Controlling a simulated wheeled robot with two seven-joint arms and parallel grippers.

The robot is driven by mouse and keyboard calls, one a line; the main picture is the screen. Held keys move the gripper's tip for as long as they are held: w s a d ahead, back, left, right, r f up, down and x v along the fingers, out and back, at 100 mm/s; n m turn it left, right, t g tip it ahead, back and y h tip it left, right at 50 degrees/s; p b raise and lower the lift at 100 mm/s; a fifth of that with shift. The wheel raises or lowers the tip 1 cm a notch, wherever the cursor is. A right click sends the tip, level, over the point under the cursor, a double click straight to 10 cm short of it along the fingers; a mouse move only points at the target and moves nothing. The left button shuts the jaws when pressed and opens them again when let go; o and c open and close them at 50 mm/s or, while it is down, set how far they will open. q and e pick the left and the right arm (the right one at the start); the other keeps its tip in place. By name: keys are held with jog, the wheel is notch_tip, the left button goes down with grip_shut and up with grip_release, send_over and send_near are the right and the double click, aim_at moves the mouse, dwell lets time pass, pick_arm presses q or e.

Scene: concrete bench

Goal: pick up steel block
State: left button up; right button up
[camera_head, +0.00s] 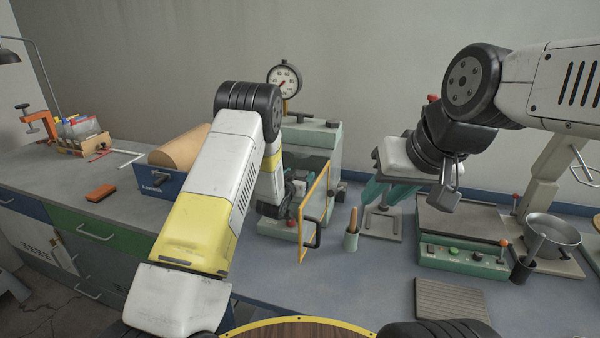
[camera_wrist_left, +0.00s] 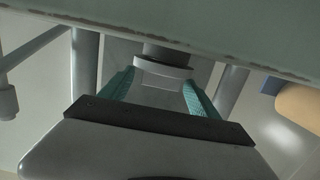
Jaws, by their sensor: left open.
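My left gripper (camera_head: 272,207) reaches into the pale green press (camera_head: 318,140), beside its yellow-framed guard (camera_head: 313,215). In the left wrist view its two teal-padded fingers (camera_wrist_left: 158,82) are open and spread apart. A grey block-like surface (camera_wrist_left: 150,96) shows between the pads, under a dark round ram with a pale collar (camera_wrist_left: 163,68). It may be the steel block, but I cannot tell for sure. In the head view my left arm hides that spot. My right gripper (camera_head: 449,187) hangs above the bench at the right, and its finger gap is unclear.
A dial gauge (camera_head: 284,80) tops the press. Further right are a green control box (camera_head: 462,258), a pan (camera_head: 551,232) and a ribbed plate (camera_head: 449,298). A blue bin (camera_head: 160,183) and orange block (camera_head: 101,192) lie left.

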pick_arm(q)
grip_shut()
jog(key=shift+w, duration=0.1)
jog(key=shift+r, duration=0.1)
dwell(0.3)
